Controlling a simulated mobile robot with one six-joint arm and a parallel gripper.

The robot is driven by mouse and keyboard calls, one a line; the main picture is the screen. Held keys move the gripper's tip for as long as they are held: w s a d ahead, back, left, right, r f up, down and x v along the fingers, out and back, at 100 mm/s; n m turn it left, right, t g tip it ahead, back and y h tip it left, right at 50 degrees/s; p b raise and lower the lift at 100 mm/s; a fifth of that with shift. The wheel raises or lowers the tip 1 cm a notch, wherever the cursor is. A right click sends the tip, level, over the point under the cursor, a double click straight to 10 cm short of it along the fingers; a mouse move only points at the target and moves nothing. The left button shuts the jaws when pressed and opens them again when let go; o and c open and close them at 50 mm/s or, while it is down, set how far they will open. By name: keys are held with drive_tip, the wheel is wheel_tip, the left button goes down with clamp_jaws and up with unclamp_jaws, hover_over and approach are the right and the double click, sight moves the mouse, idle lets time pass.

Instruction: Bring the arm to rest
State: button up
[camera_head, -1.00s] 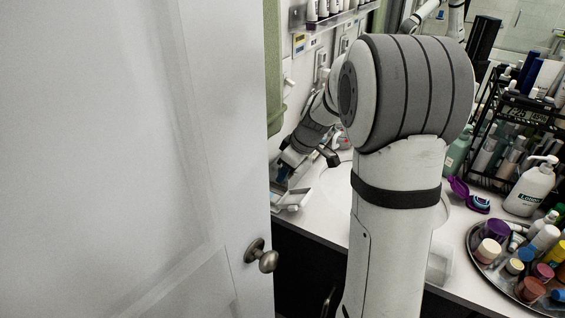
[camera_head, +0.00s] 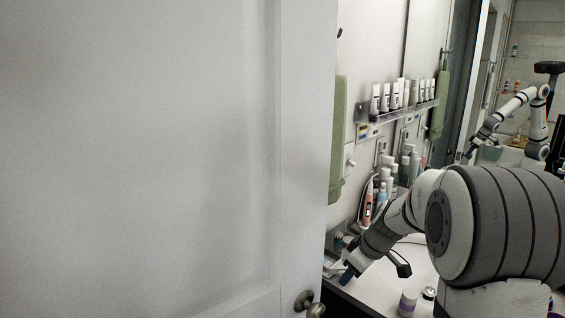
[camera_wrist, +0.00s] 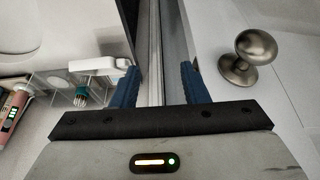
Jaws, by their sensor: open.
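My arm reaches from the lower right of the head view toward the left end of the white vanity counter (camera_head: 380,292). My gripper (camera_head: 347,275) is small there, low over the counter's left end near the door edge. In the wrist view my gripper (camera_wrist: 158,84) shows two blue fingers spread apart with nothing between them. Beyond the fingers are the counter's edge and the door's edge.
A white door (camera_head: 160,160) fills the left, its metal knob (camera_wrist: 245,60) right of the fingers in the wrist view. A shelf of tubes (camera_head: 400,108) and a green towel (camera_head: 338,140) hang behind.

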drive_tip(key=s+a+r+m+h, duration=0.1)
drive_tip(key=s+m, duration=0.2)
drive_tip(key=s, duration=0.6)
drive_tip(key=s+a+r+m+h, duration=0.1)
drive_tip(key=s+r+m, duration=0.1)
drive_tip(key=s, duration=0.6)
drive_tip(key=s+r+m+h, duration=0.1)
drive_tip(key=s+m, duration=0.3)
drive_tip(key=s, duration=0.5)
drive_tip(key=shift+s+a+r, duration=0.35)
drive_tip(key=shift+a+r, duration=0.05)
drive_tip(key=shift+r, duration=0.35)
